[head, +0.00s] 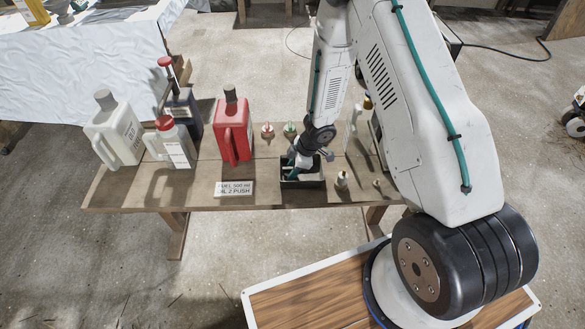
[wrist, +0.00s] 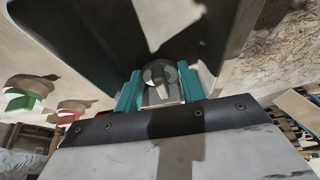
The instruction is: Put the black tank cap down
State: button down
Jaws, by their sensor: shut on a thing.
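My gripper (head: 301,161) reaches down at a small open black tray (head: 303,182) near the front edge of the wooden table. In the wrist view its two teal fingers (wrist: 160,90) are shut on a small round dark thing, taken as the black tank cap (wrist: 159,71). The dark tray walls (wrist: 70,40) rise close around the fingers in that view. The cap is hidden in the head view. I cannot tell whether it touches the tray floor.
Small red (head: 268,131) and green (head: 290,130) items lie behind the tray. A small bottle (head: 341,181) stands right of it.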

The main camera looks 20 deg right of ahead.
jog(key=c, duration=0.9)
grip_release()
jog(key=shift+f, duration=0.1)
jog(key=shift+o, duration=0.2)
